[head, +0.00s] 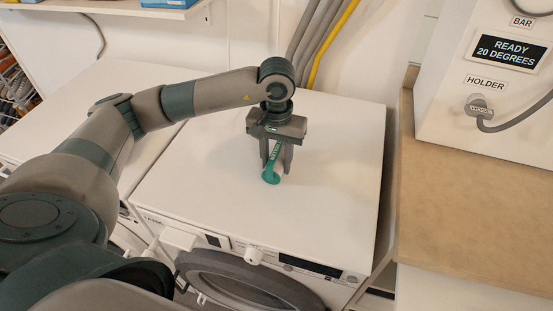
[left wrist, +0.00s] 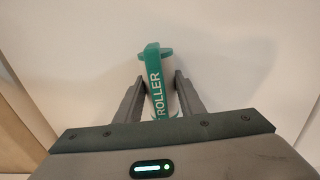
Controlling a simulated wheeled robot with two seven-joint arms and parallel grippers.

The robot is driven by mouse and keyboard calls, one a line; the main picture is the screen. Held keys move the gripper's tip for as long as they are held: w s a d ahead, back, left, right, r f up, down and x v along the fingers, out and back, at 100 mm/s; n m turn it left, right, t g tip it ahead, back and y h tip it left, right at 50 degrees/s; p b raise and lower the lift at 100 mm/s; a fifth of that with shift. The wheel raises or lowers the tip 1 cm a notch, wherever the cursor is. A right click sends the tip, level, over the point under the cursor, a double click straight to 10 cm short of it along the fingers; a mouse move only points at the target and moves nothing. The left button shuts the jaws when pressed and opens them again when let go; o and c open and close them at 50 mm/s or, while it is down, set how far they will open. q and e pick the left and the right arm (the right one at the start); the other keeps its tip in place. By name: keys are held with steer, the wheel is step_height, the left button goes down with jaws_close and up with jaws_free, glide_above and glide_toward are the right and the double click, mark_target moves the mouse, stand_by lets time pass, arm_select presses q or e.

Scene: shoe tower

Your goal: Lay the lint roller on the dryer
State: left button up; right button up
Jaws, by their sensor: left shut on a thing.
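The lint roller (head: 271,174) is green and white, and its handle reads "ROLLER" in the left wrist view (left wrist: 153,75). My left gripper (head: 275,165) points down over the middle of the dryer top, with its fingers shut on the lint roller. The roller is at or just above the white top of the dryer (head: 200,180); I cannot tell whether it touches. Part of the roller is hidden behind the gripper body in the left wrist view. My right gripper is not in view.
Another white appliance (head: 70,115) stands to the left. A beige counter (head: 465,200) is to the right, below a panel with a display (head: 509,51) and a grey holder plug (head: 477,106). Grey and yellow pipes (head: 325,45) run behind. The dryer top around the roller is clear.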

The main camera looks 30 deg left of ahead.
mark_target(277, 148)
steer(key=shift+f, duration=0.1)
arm_select(q)
steer(key=shift+f, duration=0.2)
steer(key=o, duration=0.9)
steer(key=shift+r, duration=0.1)
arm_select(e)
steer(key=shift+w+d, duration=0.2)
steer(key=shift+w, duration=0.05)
arm_select(q)
steer(key=shift+o, duration=0.2)
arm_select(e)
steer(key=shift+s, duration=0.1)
arm_select(q)
steer(key=shift+r, duration=0.2)
step_height(277, 148, up, 4)
steer(key=shift+w+r+b, duration=0.1)
steer(key=shift+b, duration=0.55)
step_height(277, 148, up, 8)
steer(key=shift+f+b, duration=0.15)
steer(key=shift+b, duration=0.55)
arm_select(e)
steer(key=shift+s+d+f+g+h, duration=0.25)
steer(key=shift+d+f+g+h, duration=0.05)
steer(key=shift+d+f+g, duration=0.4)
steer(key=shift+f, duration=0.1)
